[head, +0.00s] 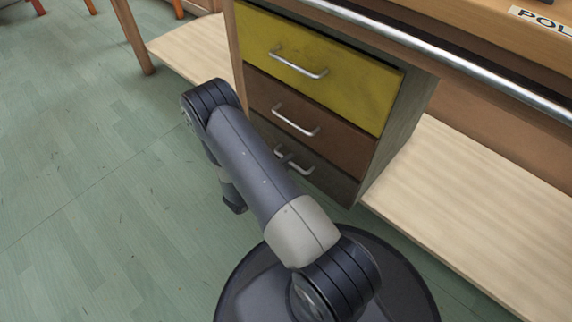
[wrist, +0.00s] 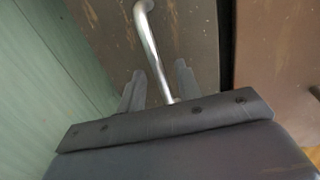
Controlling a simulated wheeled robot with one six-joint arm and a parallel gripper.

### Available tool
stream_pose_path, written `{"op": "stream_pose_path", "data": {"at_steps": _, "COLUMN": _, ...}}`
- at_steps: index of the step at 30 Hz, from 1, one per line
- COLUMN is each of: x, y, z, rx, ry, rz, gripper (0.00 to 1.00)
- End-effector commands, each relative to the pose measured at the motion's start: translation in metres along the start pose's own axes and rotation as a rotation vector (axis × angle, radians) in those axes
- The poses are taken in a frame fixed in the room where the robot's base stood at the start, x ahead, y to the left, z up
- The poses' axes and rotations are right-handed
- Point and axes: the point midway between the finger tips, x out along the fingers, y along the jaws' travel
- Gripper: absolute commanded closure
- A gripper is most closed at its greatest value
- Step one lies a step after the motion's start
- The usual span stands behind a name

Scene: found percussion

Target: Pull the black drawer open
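The black drawer (head: 325,178) is the lowest of three in the cabinet in the head view and looks shut. It is dark grey-brown and scuffed, and it also fills the upper middle of the wrist view (wrist: 100,28). Its silver bar handle (head: 300,164) is partly hidden by my arm in the head view. In the wrist view the handle (wrist: 148,38) runs down between the two fingers of my gripper (wrist: 160,68). The fingers stand apart on either side of the handle, with a small gap visible on each side.
Above are a brown drawer (head: 310,118) and a yellow drawer (head: 320,70), both shut with silver handles. A metal rail (head: 440,50) edges the bench top. Pale low shelves (head: 470,210) flank the cabinet. Green floor (head: 90,180) is clear to the left.

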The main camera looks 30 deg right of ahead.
Motion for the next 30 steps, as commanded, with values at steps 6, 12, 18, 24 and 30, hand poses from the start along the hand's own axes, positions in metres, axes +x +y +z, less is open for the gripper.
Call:
{"op": "stream_pose_path", "data": {"at_steps": 6, "x": -0.0002, "y": -0.0003, "z": 0.0001, "rx": 0.001, "ry": 0.000, "rz": 0.000, "gripper": 0.72}}
{"op": "stream_pose_path", "data": {"at_steps": 12, "x": -0.0003, "y": -0.0002, "z": 0.0001, "rx": 0.001, "ry": 0.000, "rz": 0.000, "gripper": 0.89}}
{"op": "stream_pose_path", "data": {"at_steps": 18, "x": -0.0004, "y": -0.0002, "z": 0.0001, "rx": 0.001, "ry": 0.000, "rz": 0.000, "gripper": 1.00}}
{"op": "stream_pose_path", "data": {"at_steps": 24, "x": -0.0004, "y": -0.0001, "z": 0.0000, "rx": 0.001, "ry": 0.000, "rz": 0.000, "gripper": 1.00}}
{"op": "stream_pose_path", "data": {"at_steps": 30, "x": -0.0010, "y": 0.0000, "z": 0.0001, "rx": 0.001, "ry": 0.000, "rz": 0.000, "gripper": 1.00}}
